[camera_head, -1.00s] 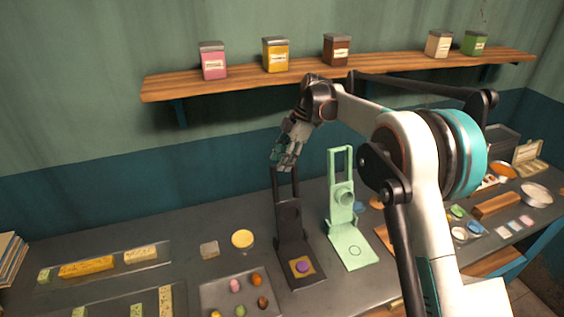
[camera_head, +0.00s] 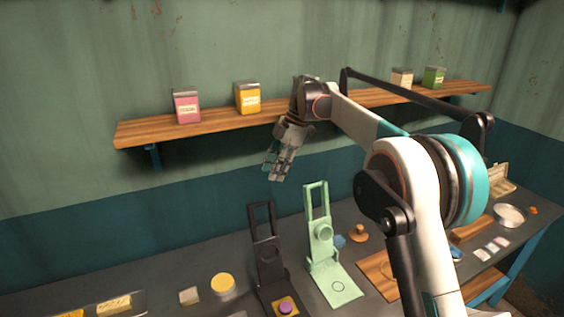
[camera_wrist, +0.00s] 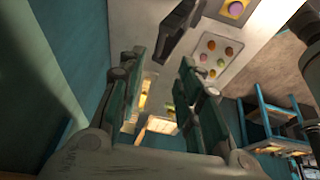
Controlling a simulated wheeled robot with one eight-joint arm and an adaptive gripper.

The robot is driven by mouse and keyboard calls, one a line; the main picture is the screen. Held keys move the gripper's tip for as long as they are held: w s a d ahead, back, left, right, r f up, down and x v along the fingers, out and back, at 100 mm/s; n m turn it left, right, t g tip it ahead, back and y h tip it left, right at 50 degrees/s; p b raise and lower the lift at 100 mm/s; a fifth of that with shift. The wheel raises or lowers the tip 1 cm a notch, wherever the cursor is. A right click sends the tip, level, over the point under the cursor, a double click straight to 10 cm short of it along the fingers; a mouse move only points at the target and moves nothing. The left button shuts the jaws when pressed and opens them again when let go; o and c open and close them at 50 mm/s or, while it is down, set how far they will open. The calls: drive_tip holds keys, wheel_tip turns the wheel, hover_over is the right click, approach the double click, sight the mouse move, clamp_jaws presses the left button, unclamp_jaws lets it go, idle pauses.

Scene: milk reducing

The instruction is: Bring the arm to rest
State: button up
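My gripper (camera_head: 275,178) hangs in the air above the back of the table, in front of the wall and just below the shelf's height. In the wrist view its two fingers (camera_wrist: 160,62) stand apart with nothing between them, so it is open and empty. My arm reaches in from the right of the head view and bends down at the wrist.
A black stand (camera_head: 266,250) with a purple disc (camera_head: 286,307) and a green stand (camera_head: 322,240) are below my gripper. A wooden shelf (camera_head: 215,132) bears several canisters. The table (camera_head: 190,265) holds a yellow round piece (camera_head: 222,283). The wrist view shows a tray (camera_wrist: 222,45) of coloured pieces.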

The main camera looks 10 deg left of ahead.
drive_tip(key=s+d+r+m+t+h+b, duration=0.1)
drive_tip(key=s+d+m+t+b, duration=0.25)
drive_tip(key=s+d+m, duration=0.5)
drive_tip(key=s+d+r+m+t+h+b, duration=0.15)
drive_tip(key=s+d+m+b, duration=0.3)
drive_tip(key=s+d, duration=0.7)
drive_tip(key=s+d+f+m+t+h+b, duration=0.1)
drive_tip(key=s+d+f+m+t+b, duration=0.3)
drive_tip(key=s+d+f+m, duration=0.8)
drive_tip(key=s+d+f+b, duration=0.1)
drive_tip(key=s+d+f, duration=0.2)
drive_tip(key=s+f, duration=0.2)
drive_tip(key=shift+s+h, duration=0.35)
drive_tip(key=shift+s, duration=0.3)
